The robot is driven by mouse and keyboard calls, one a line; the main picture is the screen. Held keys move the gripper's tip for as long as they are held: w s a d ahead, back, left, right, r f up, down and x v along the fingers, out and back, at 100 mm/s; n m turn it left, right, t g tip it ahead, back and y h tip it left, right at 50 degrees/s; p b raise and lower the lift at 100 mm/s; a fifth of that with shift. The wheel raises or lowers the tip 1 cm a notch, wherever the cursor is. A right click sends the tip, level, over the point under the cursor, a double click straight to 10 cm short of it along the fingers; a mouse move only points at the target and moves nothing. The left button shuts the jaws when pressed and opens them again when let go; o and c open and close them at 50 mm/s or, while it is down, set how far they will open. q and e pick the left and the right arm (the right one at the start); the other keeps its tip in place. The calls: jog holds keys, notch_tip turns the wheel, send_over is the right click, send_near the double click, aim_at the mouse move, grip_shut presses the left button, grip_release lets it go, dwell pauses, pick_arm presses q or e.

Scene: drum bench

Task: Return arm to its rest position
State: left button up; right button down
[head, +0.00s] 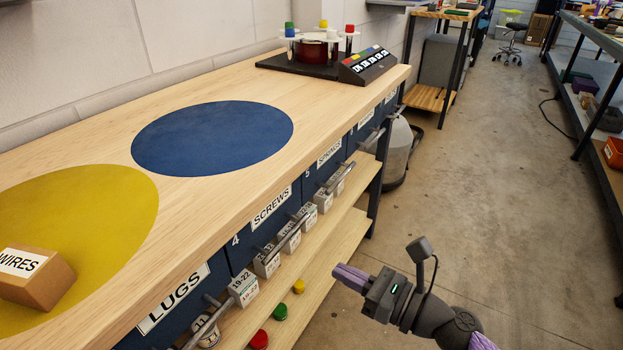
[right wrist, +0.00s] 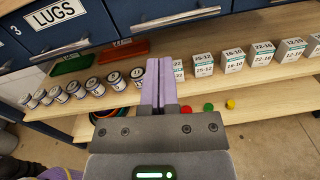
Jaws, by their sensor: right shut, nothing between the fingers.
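My right gripper (head: 350,277) is in front of the bench, at the lower middle of the head view, beside the lower shelves. Its purple fingers are together and empty. In the right wrist view the shut fingers (right wrist: 158,88) point toward the shelf below the drawers, with a row of cans (right wrist: 92,86) to their left and a row of white boxes (right wrist: 234,61) to their right. They look apart from these things. My left gripper is not in the head view.
The bench top (head: 90,130) bears a blue disc (head: 212,138), a yellow disc (head: 110,215), a WIRES box (head: 35,280) and a black device (head: 365,65). Drawers labelled LUGS (head: 172,300) and SCREWS (head: 271,208) have protruding handles. The floor (head: 480,170) on the right is open.

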jog(key=s+d+f+m+h, duration=0.4)
jog(key=f+m, duration=0.5)
jog(key=s+d+f+m+h, duration=0.3)
jog(key=d+f+m+h, duration=0.1)
jog(key=f+m, duration=0.5)
jog(key=s+d+f+m+h, duration=0.4)
jog(key=f+m, duration=0.4)
jog(key=f, duration=0.1)
jog(key=s+d+f+m+g+h, duration=0.1)
jog(key=s+f+m+g, duration=0.25)
jog(key=s, duration=0.35)
jog(key=s+d+f+m+g+h, duration=0.2)
jog(key=s+f+m, duration=0.3)
jog(key=s, duration=0.3)
jog(key=s+f+m+g, duration=0.2)
jog(key=s+m+g, duration=0.6)
jog(key=s, duration=1.6)
pick_arm(q)
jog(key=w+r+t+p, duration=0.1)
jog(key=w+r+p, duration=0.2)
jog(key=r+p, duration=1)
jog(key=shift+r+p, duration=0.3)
jog(key=shift+p, duration=0.3)
pick_arm(e)
jog(key=w+r+t, duration=0.2)
jog(key=w+r, duration=0.2)
jog(key=r, duration=0.9)
jog(key=shift+w+a, duration=0.35)
jog(key=shift+w, duration=0.05)
